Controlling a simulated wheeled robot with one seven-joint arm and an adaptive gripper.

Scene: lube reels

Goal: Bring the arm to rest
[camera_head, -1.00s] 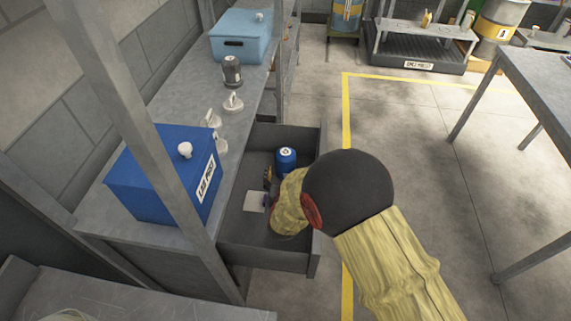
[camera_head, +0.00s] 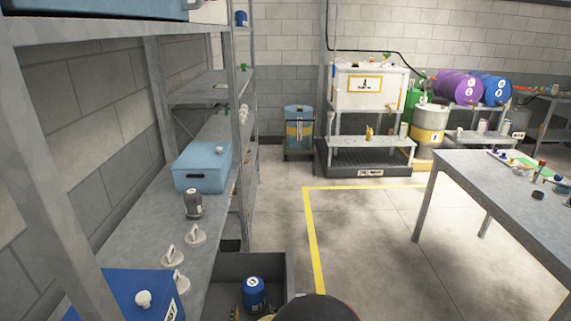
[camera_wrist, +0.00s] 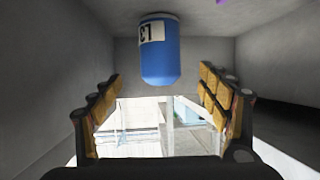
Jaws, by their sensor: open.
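My gripper (camera_wrist: 165,110) is open in the wrist view, its two padded fingers wide apart with nothing between them. A blue canister (camera_wrist: 160,62) with a white label shows just beyond the fingertips, apart from them. In the head view the same blue canister (camera_head: 254,294) stands in an open grey drawer (camera_head: 280,262). Part of my arm shows at the bottom edge there, over the drawer's front right. The fingers are mostly hidden in the head view.
The shelf on the left holds a blue box (camera_head: 125,296), a light blue box (camera_head: 202,167), a dark canister (camera_head: 193,204) and pale handled pieces (camera_head: 194,235). A metal table (camera_head: 500,190) stands at the right. The floor between, with a yellow line (camera_head: 313,240), is clear.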

